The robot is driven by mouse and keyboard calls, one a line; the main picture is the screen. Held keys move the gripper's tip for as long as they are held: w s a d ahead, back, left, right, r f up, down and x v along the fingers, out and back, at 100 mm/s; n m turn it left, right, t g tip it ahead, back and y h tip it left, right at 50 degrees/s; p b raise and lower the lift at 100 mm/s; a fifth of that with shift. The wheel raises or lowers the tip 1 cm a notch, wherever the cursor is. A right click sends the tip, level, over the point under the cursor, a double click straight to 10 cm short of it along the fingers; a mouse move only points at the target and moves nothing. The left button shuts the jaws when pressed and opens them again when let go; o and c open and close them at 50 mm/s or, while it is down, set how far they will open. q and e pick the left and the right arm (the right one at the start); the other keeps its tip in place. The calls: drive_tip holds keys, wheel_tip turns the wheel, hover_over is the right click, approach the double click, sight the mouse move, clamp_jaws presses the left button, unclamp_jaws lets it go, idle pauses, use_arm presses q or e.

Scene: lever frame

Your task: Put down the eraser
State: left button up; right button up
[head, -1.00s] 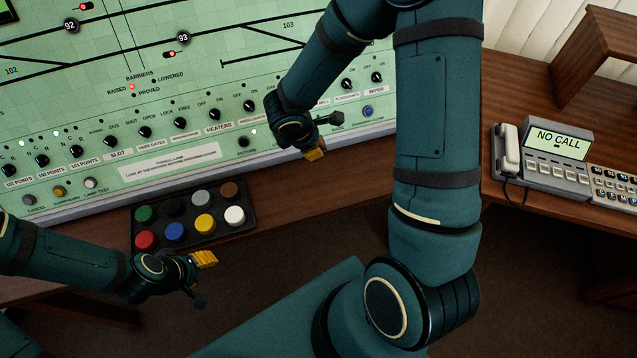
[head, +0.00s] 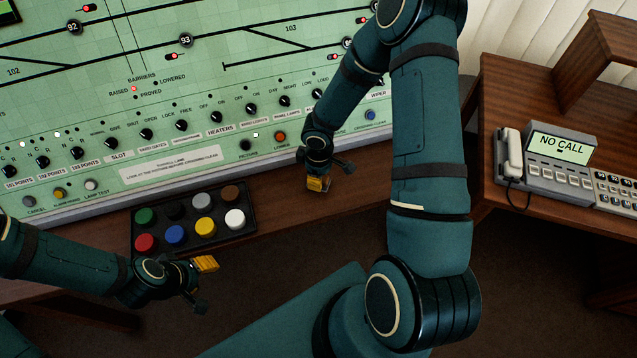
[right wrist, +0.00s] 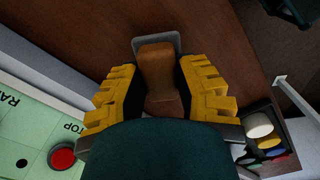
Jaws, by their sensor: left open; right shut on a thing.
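The eraser (right wrist: 158,75) shows in the right wrist view as a brown wooden handle with a grey edge at its far end. The yellow fingers of my right gripper (right wrist: 160,95) are shut on its handle. In the head view my right gripper (head: 318,184) points down over the wooden desk (head: 375,192), just in front of the green panel. The eraser is hidden in that view, and I cannot tell whether it touches the desk. My left gripper (head: 207,264) is open in front of the black tray, at the lower left.
A black tray (head: 250,229) of several coloured round caps sits on the desk to the left. The green control panel (head: 170,110) with knobs rises behind. A grey telephone unit (head: 560,160) stands on the right desk. The desk strip between tray and right gripper is clear.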

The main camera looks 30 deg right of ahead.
drive_tip(key=shift+f+b, duration=0.3)
drive_tip(key=shift+f, duration=1.25)
drive_tip(key=shift+f, duration=0.1)
drive_tip(key=o, duration=0.9)
drive_tip(key=shift+o, duration=0.2)
